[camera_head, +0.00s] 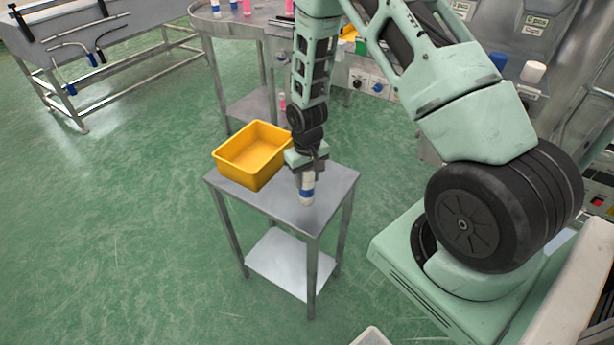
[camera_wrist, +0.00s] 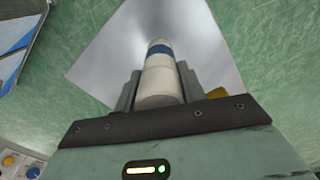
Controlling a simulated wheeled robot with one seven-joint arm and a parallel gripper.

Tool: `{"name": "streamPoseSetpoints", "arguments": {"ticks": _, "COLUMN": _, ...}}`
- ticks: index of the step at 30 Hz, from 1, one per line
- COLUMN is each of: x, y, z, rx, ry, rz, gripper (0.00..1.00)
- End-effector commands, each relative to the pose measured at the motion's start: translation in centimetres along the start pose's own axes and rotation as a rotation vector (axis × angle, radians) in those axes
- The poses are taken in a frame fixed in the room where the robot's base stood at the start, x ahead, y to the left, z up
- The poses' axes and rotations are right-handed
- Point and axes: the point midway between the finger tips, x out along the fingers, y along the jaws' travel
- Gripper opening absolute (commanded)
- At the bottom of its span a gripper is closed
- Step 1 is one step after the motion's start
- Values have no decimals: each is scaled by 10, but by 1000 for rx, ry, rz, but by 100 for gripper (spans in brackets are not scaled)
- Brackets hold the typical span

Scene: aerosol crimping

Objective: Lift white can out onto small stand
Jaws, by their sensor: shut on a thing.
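A white can with a blue band (camera_head: 306,190) is at the small metal stand (camera_head: 331,190), near the front of its top. My gripper (camera_head: 307,172) points down from above and is shut on the can's upper part. The can looks upright; I cannot tell whether its base touches the stand top. In the wrist view, the can (camera_wrist: 159,75) lies between the two fingers (camera_wrist: 158,88), with the bare stand top (camera_wrist: 105,60) behind it.
A yellow bin (camera_head: 252,153) stands on the left back part of the small stand. A round-ended metal table (camera_head: 232,27) with several pink and white cans is behind. A workbench with tools (camera_head: 75,35) is far left. Green floor is open at left.

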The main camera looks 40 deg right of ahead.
Motion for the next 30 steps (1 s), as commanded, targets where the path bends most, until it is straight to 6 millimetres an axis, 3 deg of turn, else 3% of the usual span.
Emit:
{"name": "streamPoseSetpoints", "arguments": {"ticks": 1, "x": 2, "y": 0, "z": 1, "rx": 0, "ry": -1, "rz": 0, "gripper": 45}}
{"name": "streamPoseSetpoints", "arguments": {"ticks": 3, "x": 2, "y": 0, "z": 1, "rx": 0, "ry": -2, "rz": 0, "gripper": 65}}
{"name": "streamPoseSetpoints", "arguments": {"ticks": 16, "x": -7, "y": 0, "z": 0, "rx": 0, "ry": 0, "rz": 0, "gripper": 65}}
{"name": "streamPoseSetpoints", "arguments": {"ticks": 20, "x": -25, "y": 0, "z": -1, "rx": 1, "ry": 3, "rz": 0, "gripper": 65}}
{"name": "streamPoseSetpoints", "arguments": {"ticks": 30, "x": -96, "y": 0, "z": -1, "rx": 1, "ry": 5, "rz": 0, "gripper": 65}}
